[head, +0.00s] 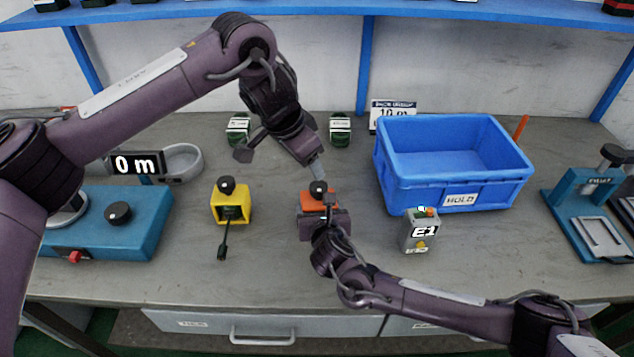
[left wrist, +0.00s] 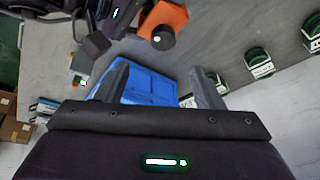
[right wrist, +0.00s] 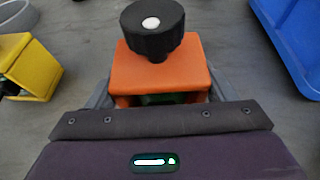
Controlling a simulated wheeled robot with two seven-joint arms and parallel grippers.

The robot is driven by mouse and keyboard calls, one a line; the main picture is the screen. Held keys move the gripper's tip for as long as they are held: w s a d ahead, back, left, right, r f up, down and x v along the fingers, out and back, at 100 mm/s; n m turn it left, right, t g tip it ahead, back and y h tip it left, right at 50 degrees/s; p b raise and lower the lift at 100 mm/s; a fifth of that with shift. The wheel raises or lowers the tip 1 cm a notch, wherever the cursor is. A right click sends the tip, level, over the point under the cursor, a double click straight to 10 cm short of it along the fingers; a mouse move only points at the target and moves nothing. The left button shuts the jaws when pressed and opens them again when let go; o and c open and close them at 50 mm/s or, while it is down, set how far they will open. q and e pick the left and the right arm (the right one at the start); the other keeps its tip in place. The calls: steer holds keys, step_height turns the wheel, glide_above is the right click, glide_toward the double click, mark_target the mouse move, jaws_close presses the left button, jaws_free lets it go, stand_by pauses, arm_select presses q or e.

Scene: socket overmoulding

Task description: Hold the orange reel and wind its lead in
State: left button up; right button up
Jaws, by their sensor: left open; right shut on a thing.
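The orange reel (head: 318,199) stands on the bench with its black knob (head: 318,187) on top. My right gripper (head: 322,222) is shut on the orange reel from the front. In the right wrist view the reel's orange body (right wrist: 165,68) sits between the fingers, with the black knob (right wrist: 152,28) above it. My left gripper (head: 318,172) is open, its fingertips above and close by the knob in the head view. In the left wrist view the orange reel (left wrist: 165,18) and knob lie beyond the open fingers (left wrist: 165,85). The reel's lead is hidden.
A yellow reel (head: 231,206) with a lead lying forward stands left. A teal machine (head: 120,222) with a 0 m display is far left; a teal press (head: 585,225) is far right. Green-black reels stand behind.

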mark_target(318, 186)
arm_select(q)
steer(key=w+f+n, duration=0.1)
steer(key=f, duration=0.2)
steer(key=w+d+f+n, duration=0.1)
steer(key=f, duration=0.3)
steer(key=w+d+f+n, duration=0.1)
steer(key=f, duration=0.2)
steer(key=shift+w+d+f, duration=0.2)
steer(key=shift+w+f, duration=0.15)
steer(key=c, duration=1)
